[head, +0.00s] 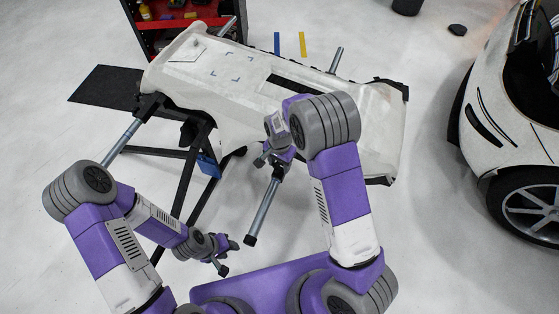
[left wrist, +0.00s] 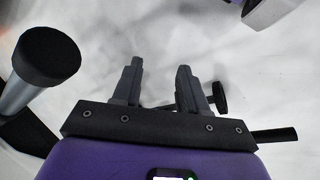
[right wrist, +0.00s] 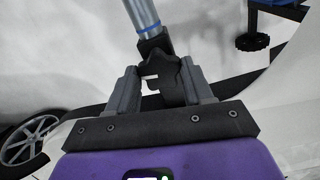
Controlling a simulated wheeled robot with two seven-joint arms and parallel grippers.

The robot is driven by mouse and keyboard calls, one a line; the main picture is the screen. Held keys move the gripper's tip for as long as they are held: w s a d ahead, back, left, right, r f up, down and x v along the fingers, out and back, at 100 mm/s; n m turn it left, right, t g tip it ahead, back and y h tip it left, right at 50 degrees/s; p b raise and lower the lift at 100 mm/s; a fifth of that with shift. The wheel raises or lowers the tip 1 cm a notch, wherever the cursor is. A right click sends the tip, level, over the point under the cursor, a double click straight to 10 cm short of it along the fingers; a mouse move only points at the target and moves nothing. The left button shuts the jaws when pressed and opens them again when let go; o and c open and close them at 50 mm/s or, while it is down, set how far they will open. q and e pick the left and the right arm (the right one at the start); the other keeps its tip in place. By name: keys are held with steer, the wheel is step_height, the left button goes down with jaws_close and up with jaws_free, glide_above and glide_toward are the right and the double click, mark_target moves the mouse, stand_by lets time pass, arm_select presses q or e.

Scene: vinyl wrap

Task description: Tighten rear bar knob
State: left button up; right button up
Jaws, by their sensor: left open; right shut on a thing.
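A white bumper (head: 215,70) lies across a black stand (head: 183,185) with grey bars. My right gripper (head: 268,158) is at the near side of the bumper, at the upper end of a grey bar (head: 264,210) with a black end cap. In the right wrist view, it (right wrist: 162,78) is shut on the black knob (right wrist: 170,82) at the base of a grey bar (right wrist: 143,14). The head view hides this knob. My left gripper (head: 228,256) is open and empty, low in front of the stand; it also shows in the left wrist view (left wrist: 157,75).
A capped grey bar end (left wrist: 45,57) is close to my left gripper. Another black knob (right wrist: 252,42) shows in the right wrist view. A white car (head: 500,110) stands at right, a red tool cabinet (head: 150,42) at the back. Floor between bumper and car is free.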

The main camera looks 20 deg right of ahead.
mark_target(280, 166)
steer(key=shift+m, duration=0.6)
steer(key=o, duration=1)
step_height(280, 166, up, 8)
steer(key=p, duration=0.2)
steer(key=shift+f+p, duration=0.2)
steer(key=shift+p, duration=0.2)
